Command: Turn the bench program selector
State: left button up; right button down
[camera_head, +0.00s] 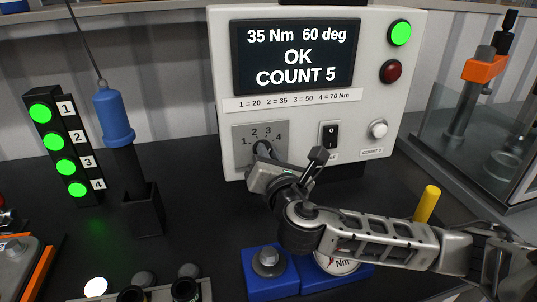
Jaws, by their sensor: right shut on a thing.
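The program selector (262,148) is a dark knob on a grey plate marked 1 to 4, low on the left of the white control box. My right gripper (260,160) is at its front, shut on the knob and hiding most of it. The knob's pointer direction cannot be told. The box's screen (296,57) reads "35 Nm 60 deg OK COUNT 5". A strip below it (293,100) reads 1=20, 2=35, 3=50, 4=70 Nm. My left gripper is not in view.
A black rocker switch (330,134) and a white button (378,129) sit right of the selector. A blue-topped tool (113,118) stands in a black holder at left, beside a lamp strip lit green.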

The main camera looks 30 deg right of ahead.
jog(key=shift+s+d+f+m+b, duration=0.1)
jog(key=shift+d+f+m+b, duration=0.05)
jog(key=shift+m, duration=1.55)
jog(key=shift+d+f+m+b, duration=0.1)
jog(key=shift+m+b, duration=0.05)
jog(key=shift+m, duration=1.55)
jog(key=c, duration=1.4)
grip_release()
